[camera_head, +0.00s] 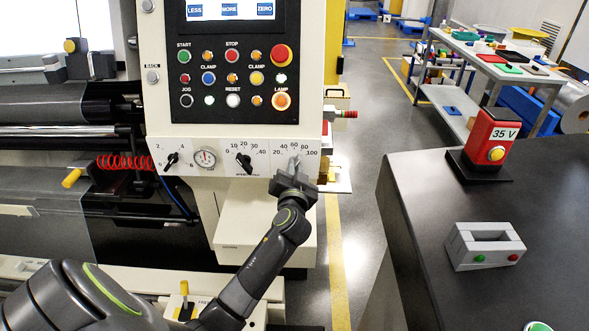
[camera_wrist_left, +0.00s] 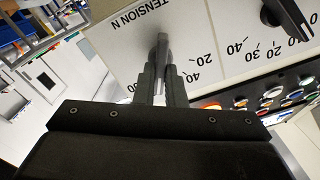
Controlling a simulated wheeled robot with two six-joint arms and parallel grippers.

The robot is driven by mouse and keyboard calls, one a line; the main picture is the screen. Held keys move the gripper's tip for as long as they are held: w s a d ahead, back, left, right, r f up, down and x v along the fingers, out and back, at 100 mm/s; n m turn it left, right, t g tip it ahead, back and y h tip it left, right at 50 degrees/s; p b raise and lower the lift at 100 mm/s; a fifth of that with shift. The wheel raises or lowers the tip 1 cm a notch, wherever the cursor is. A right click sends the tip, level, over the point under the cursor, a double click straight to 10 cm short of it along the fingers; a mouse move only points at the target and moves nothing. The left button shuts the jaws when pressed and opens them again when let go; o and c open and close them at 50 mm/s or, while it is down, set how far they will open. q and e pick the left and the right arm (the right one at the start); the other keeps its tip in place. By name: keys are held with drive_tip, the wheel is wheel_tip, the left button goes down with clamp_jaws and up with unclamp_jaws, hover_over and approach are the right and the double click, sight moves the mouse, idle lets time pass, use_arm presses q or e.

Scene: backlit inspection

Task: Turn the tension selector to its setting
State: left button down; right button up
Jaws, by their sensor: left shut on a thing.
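The tension selector (camera_head: 295,161) is a grey knob at the right end of the white dial strip, under a scale from 20 to 100. My left gripper (camera_head: 293,174) reaches up to it from below and is shut on it. In the left wrist view the selector (camera_wrist_left: 162,48) stands between the two dark fingers (camera_wrist_left: 161,78), beside the words TENSION N. I cannot tell exactly which mark the selector points at. My right gripper is out of view.
The button panel (camera_head: 232,100) is above. A dark bench (camera_head: 420,200) with a 35 V unit (camera_head: 489,145) stands right, across a clear floor gap.

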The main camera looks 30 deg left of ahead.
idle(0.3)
use_arm(q)
drive_tip(key=c, duration=1.5)
unclamp_jaws()
